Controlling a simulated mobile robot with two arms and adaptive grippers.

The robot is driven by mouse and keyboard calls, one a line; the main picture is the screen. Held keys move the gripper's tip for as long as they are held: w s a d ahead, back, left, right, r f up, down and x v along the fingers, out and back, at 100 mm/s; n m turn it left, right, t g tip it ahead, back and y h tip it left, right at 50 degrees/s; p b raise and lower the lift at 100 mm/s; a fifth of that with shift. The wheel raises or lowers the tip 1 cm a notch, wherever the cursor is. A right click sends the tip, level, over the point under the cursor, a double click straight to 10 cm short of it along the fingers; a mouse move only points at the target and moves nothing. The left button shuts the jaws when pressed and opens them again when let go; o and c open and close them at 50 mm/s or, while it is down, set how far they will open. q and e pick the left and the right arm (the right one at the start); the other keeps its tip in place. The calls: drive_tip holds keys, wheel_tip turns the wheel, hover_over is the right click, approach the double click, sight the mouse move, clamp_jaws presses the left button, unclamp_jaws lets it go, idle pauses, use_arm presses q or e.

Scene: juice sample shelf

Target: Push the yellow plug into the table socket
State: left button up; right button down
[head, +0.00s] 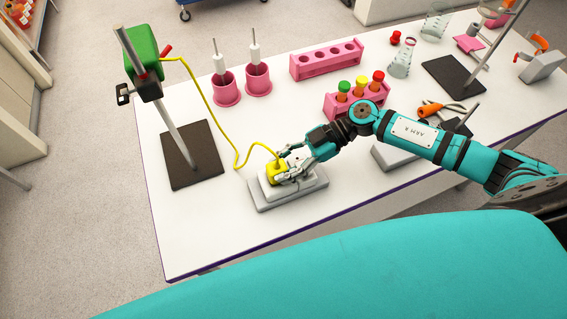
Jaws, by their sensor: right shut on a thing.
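The yellow plug (274,170) is at the top of the table socket (262,196), a grey block with a white upper part near the table's front edge. A yellow cable runs from the plug to a green box (142,52) on a stand. My right gripper (282,172) is shut on the plug, its fingers covering the plug's right side. The gripper hides the contact between plug and socket, so I cannot tell how deep the plug sits. My left gripper is not in view.
The stand's dark base (191,154) is to the left. Two pink cups (227,92) with white-handled tools stand behind. A pink rack (338,101) with colour-capped tubes and an empty pink rack (326,64) are behind my arm. Pliers (440,108) lie right. The front-left tabletop is clear.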

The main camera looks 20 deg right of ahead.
drive_tip(key=shift+p, duration=0.35)
idle(0.4)
drive_tip(key=shift+s+f, duration=0.15)
drive_tip(key=shift+f, duration=0.45)
drive_tip(key=c, duration=1.2)
unclamp_jaws()
drive_tip(key=o, duration=0.4)
drive_tip(key=shift+o, duration=0.2)
drive_tip(key=shift+r, duration=0.1)
